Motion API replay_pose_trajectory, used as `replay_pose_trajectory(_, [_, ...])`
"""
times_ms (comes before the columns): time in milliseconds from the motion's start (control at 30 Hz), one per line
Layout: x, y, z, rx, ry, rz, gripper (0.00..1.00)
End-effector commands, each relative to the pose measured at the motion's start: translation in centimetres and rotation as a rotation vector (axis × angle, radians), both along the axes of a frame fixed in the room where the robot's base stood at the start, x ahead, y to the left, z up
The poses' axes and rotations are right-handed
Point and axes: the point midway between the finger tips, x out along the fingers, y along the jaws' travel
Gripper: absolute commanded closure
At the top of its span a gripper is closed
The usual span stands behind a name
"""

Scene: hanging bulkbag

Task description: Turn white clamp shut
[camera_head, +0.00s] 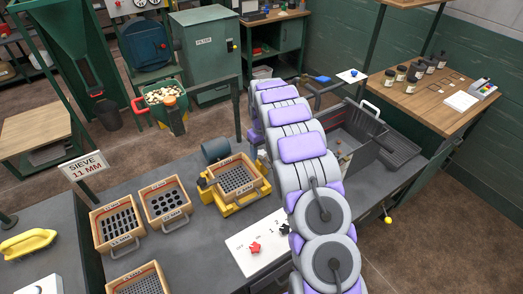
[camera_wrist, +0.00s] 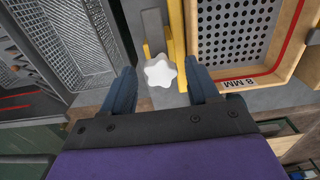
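The white clamp (camera_wrist: 160,71) is a star-shaped knob in the wrist view, beside a yellow upright bar and a grey metal strip. My gripper (camera_wrist: 162,80) is open, with one dark blue finger on each side of the knob. Gaps show between the knob and both fingers, so it does not look gripped. In the head view my arm covers the gripper, and I cannot make out the white clamp there for sure.
A wooden 8 MM sieve (camera_wrist: 292,55) is close to the right finger; a grey mesh tray (camera_wrist: 75,50) lies left. In the head view, a sieve sits on the yellow shaker (camera_head: 218,203). A white panel (camera_head: 240,261) has a red star knob (camera_head: 255,247).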

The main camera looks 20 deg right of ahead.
Motion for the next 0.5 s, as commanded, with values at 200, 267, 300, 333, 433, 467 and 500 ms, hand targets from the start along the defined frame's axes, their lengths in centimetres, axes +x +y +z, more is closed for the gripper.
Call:
replay_pose_trajectory(200, [-0.01, 0.01, -0.01, 0.0, 0.001, 0.0, 0.62])
replay_pose_trajectory(267, [-0.01, 0.01, -0.01, 0.0, 0.001, 0.0, 0.68])
replay_pose_trajectory(300, [0.0, 0.01, 0.0, 0.0, 0.0, 0.0, 0.71])
replay_pose_trajectory(333, [0.0, 0.01, 0.0, 0.0, 0.001, 0.0, 0.74])
replay_pose_trajectory(433, [0.0, 0.0, 0.0, 0.0, 0.001, 0.0, 0.84])
replay_pose_trajectory(467, [-0.01, 0.01, 0.0, 0.0, 0.001, 0.0, 0.87])
replay_pose_trajectory(500, [-0.01, 0.01, 0.0, 0.0, 0.001, 0.0, 0.91])
